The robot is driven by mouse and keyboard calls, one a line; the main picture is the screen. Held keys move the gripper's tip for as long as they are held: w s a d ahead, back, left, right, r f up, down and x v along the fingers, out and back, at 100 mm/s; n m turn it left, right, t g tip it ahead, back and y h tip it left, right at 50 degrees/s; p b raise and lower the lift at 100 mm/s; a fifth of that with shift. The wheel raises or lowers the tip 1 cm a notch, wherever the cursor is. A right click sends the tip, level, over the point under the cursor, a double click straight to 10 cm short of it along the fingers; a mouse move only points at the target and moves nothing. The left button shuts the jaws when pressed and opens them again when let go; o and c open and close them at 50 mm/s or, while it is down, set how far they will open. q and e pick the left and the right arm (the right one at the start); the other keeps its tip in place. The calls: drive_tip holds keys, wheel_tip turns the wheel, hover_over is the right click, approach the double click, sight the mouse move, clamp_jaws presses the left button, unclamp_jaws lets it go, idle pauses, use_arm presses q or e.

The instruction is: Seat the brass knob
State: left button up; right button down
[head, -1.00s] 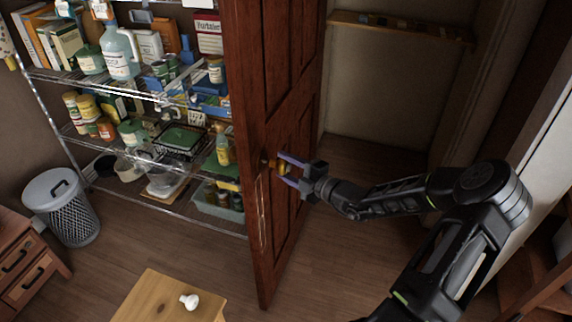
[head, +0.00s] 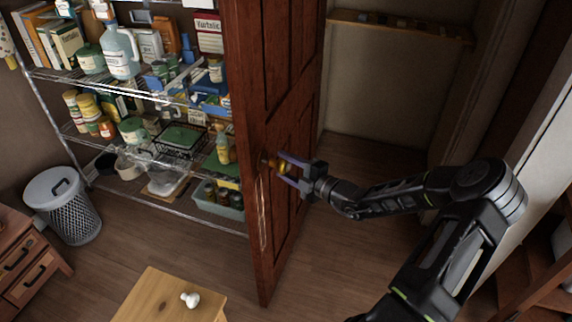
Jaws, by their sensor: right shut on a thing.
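The brass knob (head: 281,167) is at the edge side of the open brown wooden door (head: 283,100), about mid-height. My right gripper (head: 287,170) reaches in from the right and is shut on the brass knob, with a finger on either side of it. The knob is close against the door face; whether it is fully seated cannot be told. A white knob (head: 190,300) lies on the small wooden table (head: 160,295) at the bottom. My left gripper is not in view.
Wire shelves (head: 150,100) full of bottles, jars and boxes stand left of the door. A mesh bin (head: 65,205) and a drawer cabinet (head: 25,260) are at the far left. The floor right of the door is clear around my arm.

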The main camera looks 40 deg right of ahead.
sight(287, 168)
drive_tip(key=shift+w+a, duration=0.65)
drive_tip(key=shift+w, duration=0.35)
drive_tip(key=c, duration=0.6)
unclamp_jaws()
drive_tip(key=shift+s+d, duration=0.15)
drive_tip(key=shift+s, duration=0.25)
drive_tip(key=v, duration=0.7)
drive_tip(key=shift+s, duration=0.1)
